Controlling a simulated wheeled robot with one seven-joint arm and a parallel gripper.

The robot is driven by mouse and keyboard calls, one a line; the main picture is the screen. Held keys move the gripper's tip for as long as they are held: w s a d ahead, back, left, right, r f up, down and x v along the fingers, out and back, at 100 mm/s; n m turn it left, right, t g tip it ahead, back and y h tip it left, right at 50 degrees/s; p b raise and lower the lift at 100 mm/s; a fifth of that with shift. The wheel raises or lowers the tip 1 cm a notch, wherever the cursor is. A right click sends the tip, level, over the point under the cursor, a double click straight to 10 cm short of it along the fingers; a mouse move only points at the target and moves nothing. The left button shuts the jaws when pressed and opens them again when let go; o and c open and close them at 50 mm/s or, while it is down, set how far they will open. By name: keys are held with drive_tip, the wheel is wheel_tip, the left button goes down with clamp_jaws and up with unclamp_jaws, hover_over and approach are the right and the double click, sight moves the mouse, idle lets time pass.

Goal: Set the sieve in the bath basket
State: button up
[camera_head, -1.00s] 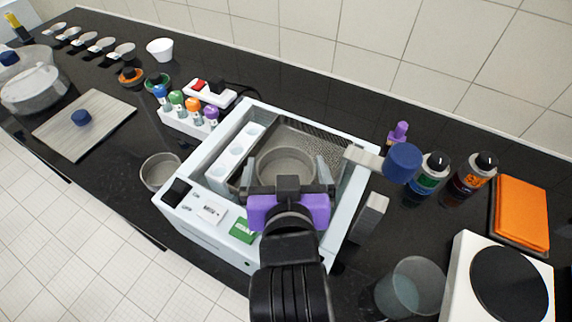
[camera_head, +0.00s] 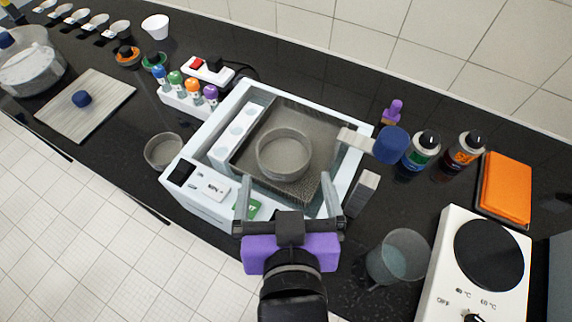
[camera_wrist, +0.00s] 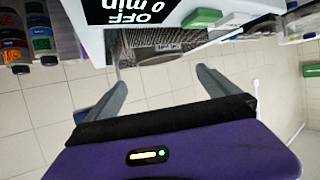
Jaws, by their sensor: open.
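The sieve (camera_head: 284,154), a round grey metal ring, sits inside the mesh basket (camera_head: 318,187) of the white bath (camera_head: 187,203). It looks level on the basket floor, apart from the basket walls. My gripper (camera_head: 288,190) is open and empty, with its fingers over the front of the bath, apart from the sieve. In the wrist view my gripper (camera_wrist: 160,85) shows its two fingers spread wide with nothing between them.
A blue-knobbed arm (camera_head: 391,145) juts over the bath's right rim. A grey dish (camera_head: 163,151) stands left of the bath, a clear beaker (camera_head: 397,257) and hotplate (camera_head: 487,255) right. Capped tubes (camera_head: 185,92) stand in a rack behind left. Bottles (camera_head: 422,150) stand at right.

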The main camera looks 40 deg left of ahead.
drive_tip(key=shift+s+d+r+p, duration=0.2)
drive_tip(key=shift+s+d+p, duration=0.1)
drive_tip(key=shift+p, duration=0.15)
drive_tip(key=shift+a, duration=0.1)
idle(0.4)
wheel_tip(320, 180, up, 5)
drive_tip(key=t+y, duration=0.2)
drive_tip(key=y, duration=0.1)
drive_tip(key=d+f+m+t+h+b, duration=0.15)
drive_tip(key=d+f, duration=0.25)
drive_tip(key=d, duration=0.5)
drive_tip(key=d+f+m+t+h+b, duration=0.1)
drive_tip(key=d+f+m+t+h, duration=0.15)
drive_tip(key=d, duration=0.55)
drive_tip(key=s+d+f+m+h+b, duration=0.1)
drive_tip(key=s+d+f+h, duration=0.3)
drive_tip(key=d, duration=0.5)
drive_tip(key=s+d+f+m+g+h+b, duration=0.1)
drive_tip(key=s+d+f+m+h+b, duration=0.1)
drive_tip(key=s+d+f, duration=0.5)
drive_tip(key=shift+s+d+f+m+h, duration=0.2)
drive_tip(key=shift+s+d+m+h, duration=0.65)
drive_tip(key=shift+h, duration=0.25)
